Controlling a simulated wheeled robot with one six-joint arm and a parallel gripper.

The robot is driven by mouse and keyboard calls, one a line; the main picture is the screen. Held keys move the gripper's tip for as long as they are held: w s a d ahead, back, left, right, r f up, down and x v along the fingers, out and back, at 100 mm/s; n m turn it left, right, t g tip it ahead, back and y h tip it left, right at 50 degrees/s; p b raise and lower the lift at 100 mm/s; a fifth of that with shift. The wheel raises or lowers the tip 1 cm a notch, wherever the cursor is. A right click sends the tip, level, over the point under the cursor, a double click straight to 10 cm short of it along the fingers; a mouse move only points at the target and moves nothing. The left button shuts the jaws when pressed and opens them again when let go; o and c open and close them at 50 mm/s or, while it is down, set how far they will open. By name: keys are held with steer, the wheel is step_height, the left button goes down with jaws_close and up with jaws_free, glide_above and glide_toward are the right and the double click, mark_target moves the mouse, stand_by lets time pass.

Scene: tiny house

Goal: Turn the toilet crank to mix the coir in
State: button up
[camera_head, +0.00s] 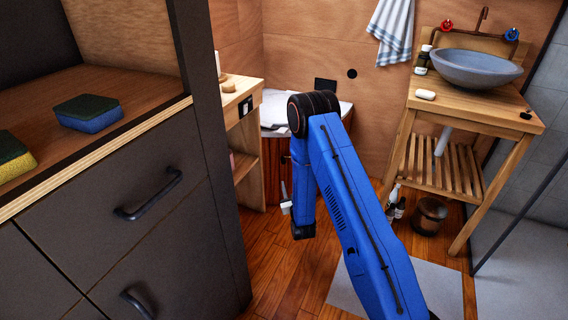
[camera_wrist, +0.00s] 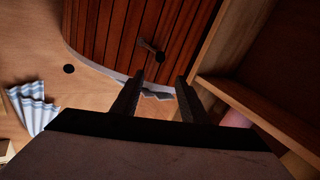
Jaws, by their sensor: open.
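The toilet is a dark red-brown slatted wooden box (camera_head: 274,168) with a pale top (camera_head: 278,112), behind my blue arm in the head view. Its slatted front (camera_wrist: 105,30) fills the upper middle of the wrist view. The crank (camera_wrist: 150,48), a small grey lever with a dark end, stands out from the slats. My gripper (camera_wrist: 160,79) is open, with two dark fingers apart and nothing between them. The crank appears just beyond the fingertips, apart from them. In the head view my gripper cannot be made out clearly at the arm's lower end.
A wooden shelf unit (camera_head: 246,150) stands close left of the toilet; its boards (camera_wrist: 265,110) are at right in the wrist view. A dark drawer cabinet (camera_head: 110,230) is at front left. A washstand (camera_head: 470,108) with a grey basin (camera_head: 478,68) is at right.

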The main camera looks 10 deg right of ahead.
mark_target(284, 161)
steer(key=shift+m, duration=0.3)
steer(key=w, duration=1.7)
steer(key=shift+w+d, duration=0.15)
steer(key=shift+w, duration=0.05)
jaws_close()
